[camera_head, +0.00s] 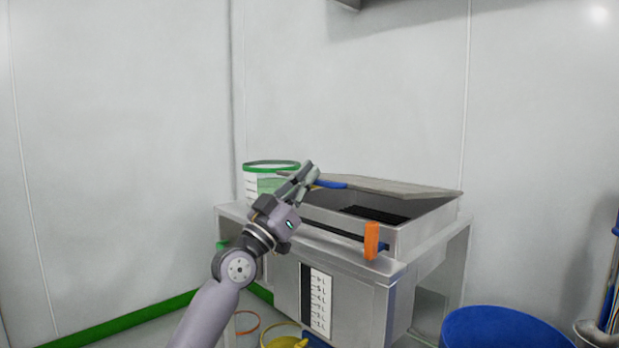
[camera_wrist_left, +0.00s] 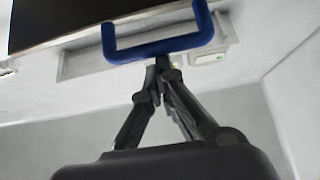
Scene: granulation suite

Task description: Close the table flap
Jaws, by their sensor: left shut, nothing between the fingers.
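The table flap (camera_head: 400,187) is a grey lid on the metal table (camera_head: 350,290). It is partly open, slanted above a box-like opening with a dark interior (camera_head: 375,214). The flap has a blue handle (camera_head: 331,184) at its left front edge. In the left wrist view the handle (camera_wrist_left: 155,50) is a blue bracket below the dark flap panel (camera_wrist_left: 70,20). My left gripper (camera_head: 310,170) is at the handle's left end, fingers together and empty. In the wrist view its fingertips (camera_wrist_left: 162,64) meet just beside the handle bar; I cannot tell whether they touch it. My right gripper is not in view.
An orange block-like part (camera_head: 371,241) stands at the table's front edge. A green-rimmed container (camera_head: 265,184) stands behind my left gripper. A blue drum (camera_head: 508,328) is at the lower right, and yellow (camera_head: 285,342) items lie low in front. Walls close off the back.

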